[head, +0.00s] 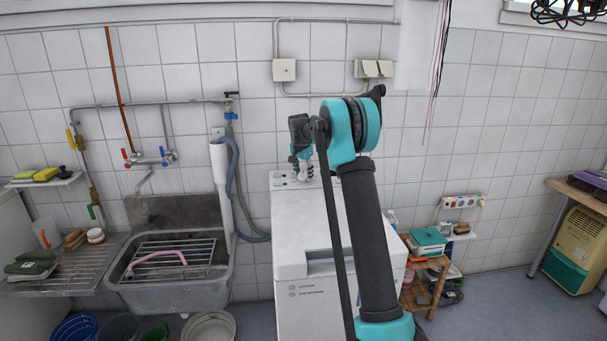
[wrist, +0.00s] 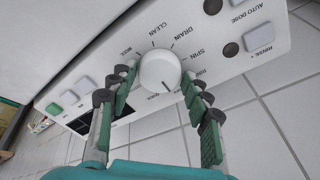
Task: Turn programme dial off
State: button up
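The white round programme dial (wrist: 160,69) sits on the control panel (wrist: 85,60) of a white washing machine (head: 300,225). Printed words such as WOOL, CLEAN, DRAIN and SPIN ring it. A small dark mark shows at the dial's lower edge; I cannot tell its exact setting. My gripper (wrist: 156,80) is open, one finger on each side of the dial, with gaps visible; contact cannot be made out. In the head view my gripper (head: 301,165) is over the panel at the back of the machine and hides the dial.
Other buttons, including a green one (wrist: 259,37), and dark round knobs lie beside the dial. A tiled wall (head: 480,130) is close behind the machine. A sink (head: 170,285) with a hose stands to the left, a small wooden shelf (head: 428,263) to the right.

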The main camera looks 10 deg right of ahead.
jog(key=shift+o, duration=1.1)
jog(key=shift+r, duration=0.1)
jog(key=v, duration=1.2)
jog(key=shift+s, duration=0.15)
